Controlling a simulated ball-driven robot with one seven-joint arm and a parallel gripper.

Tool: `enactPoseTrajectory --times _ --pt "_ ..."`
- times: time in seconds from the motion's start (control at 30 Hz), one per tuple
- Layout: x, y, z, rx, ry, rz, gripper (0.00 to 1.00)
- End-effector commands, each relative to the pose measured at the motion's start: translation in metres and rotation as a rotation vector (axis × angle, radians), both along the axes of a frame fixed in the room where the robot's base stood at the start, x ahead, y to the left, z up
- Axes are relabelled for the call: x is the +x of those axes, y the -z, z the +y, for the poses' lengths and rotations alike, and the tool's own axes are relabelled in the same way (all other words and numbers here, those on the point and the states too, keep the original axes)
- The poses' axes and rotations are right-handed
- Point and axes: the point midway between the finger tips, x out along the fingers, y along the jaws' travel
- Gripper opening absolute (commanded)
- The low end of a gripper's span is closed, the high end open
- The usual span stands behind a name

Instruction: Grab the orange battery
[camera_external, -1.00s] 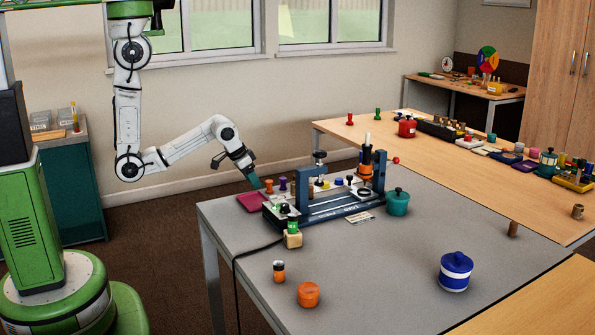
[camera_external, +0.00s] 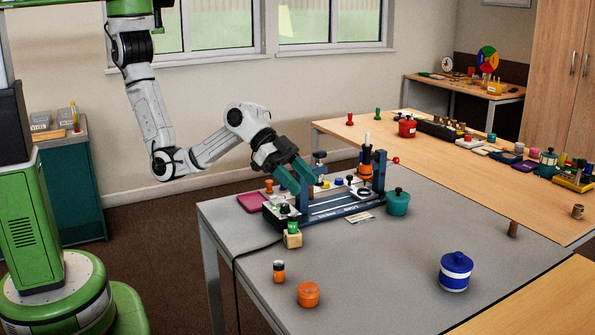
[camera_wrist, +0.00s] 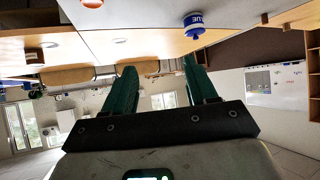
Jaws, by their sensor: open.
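The orange battery (camera_external: 279,271), a small upright cylinder with black and orange bands, stands on the grey table (camera_external: 390,300) near its left front edge. I cannot make it out in the wrist view. My gripper (camera_external: 303,183) is above the far side of the blue rack, behind the battery and well apart from it. Its two teal fingers are spread with nothing seen between them; they also show in the wrist view (camera_wrist: 160,68).
The blue rack (camera_external: 325,213) with several small pieces stands between my gripper and the battery. An orange pot (camera_external: 308,295) sits right of the battery, a blue-and-white pot (camera_external: 456,272) farther right, and a teal pot (camera_external: 397,203) beside the rack. The table's front middle is clear.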

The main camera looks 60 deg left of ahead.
Motion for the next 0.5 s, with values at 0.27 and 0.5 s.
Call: enactPoseTrajectory --times 0.27,0.5 --pt "-0.094 0.057 -0.037 0.399 -0.051 0.221 0.57" --pt "-0.108 0.081 -0.036 0.510 -0.111 0.267 0.57"
